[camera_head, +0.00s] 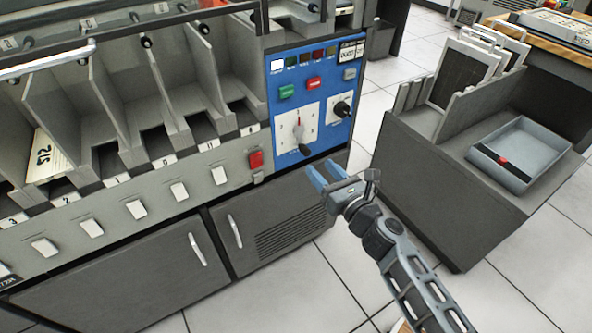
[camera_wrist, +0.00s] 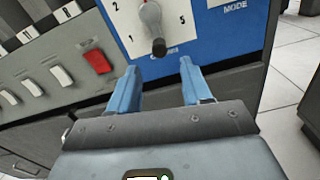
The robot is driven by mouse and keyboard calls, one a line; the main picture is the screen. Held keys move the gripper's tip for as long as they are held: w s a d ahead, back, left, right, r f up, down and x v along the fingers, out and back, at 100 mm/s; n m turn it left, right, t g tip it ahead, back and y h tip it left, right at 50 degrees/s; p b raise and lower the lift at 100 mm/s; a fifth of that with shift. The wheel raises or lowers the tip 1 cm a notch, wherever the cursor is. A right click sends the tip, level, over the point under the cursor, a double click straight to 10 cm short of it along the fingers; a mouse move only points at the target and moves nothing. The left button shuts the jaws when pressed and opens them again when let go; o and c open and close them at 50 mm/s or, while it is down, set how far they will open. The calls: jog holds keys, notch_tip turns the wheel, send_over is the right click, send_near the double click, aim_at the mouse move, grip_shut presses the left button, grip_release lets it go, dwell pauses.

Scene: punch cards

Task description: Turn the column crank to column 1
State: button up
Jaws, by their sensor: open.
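The column crank (camera_head: 299,134) sits on a white numbered plate (camera_head: 311,112) on the blue control panel. In the wrist view, the grey crank arm (camera_wrist: 150,16) hangs down and ends in a dark knob (camera_wrist: 158,47). The knob is at the bottom of the plate, between the 1 at lower left and the 5 at lower right. A thin red mark shows above the hub in the head view. My gripper (camera_head: 321,169) is open and empty, in front of and below the crank. In the wrist view, its blue fingertips (camera_wrist: 158,66) straddle the space just below the knob, apart from it.
The panel also has a smaller black mode knob (camera_head: 342,107), a green button (camera_head: 286,91) and a red button (camera_head: 313,83). A red switch (camera_head: 256,159) sits left of the plate. A grey cabinet with a blue-grey tray (camera_head: 549,172) stands right. Tiled floor lies between.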

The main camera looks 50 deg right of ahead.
aim_at(308, 155)
jog(key=shift+p+x, duration=0.3)
jog(key=shift+x, duration=3.65)
jog(key=shift+c, duration=0.4)
grip_shut()
